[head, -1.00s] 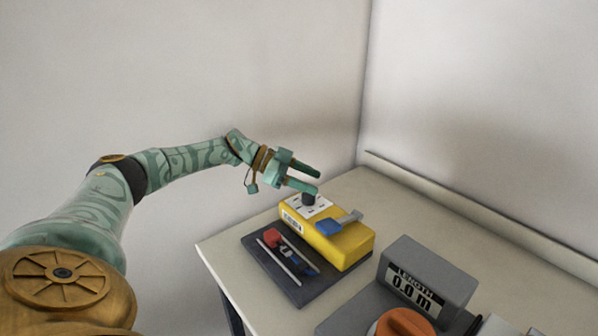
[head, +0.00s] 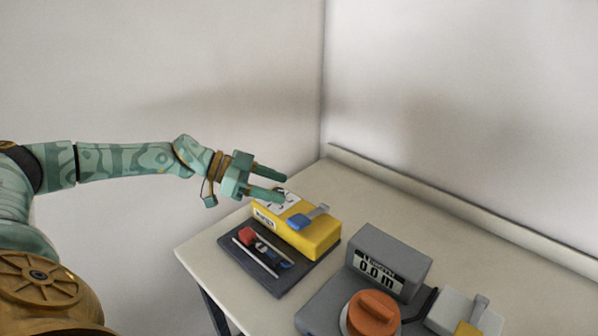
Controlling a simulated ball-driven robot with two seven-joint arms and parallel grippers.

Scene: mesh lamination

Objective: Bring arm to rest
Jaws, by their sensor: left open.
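My left gripper (head: 276,184) is open and empty. Its two green fingers point right, just above the far left end of the yellow box (head: 312,240), and partly cover its white top panel. I cannot tell whether a finger touches the box. My left arm reaches in level from the left side of the head view. My right gripper is not in view.
The yellow box has a blue-ended lever (head: 301,221) and stands on a dark mat (head: 240,263) with several small tools. A grey length display (head: 390,262) and an orange knob (head: 374,310) stand at front right. The tabletop (head: 400,205) behind is bare; walls close the back.

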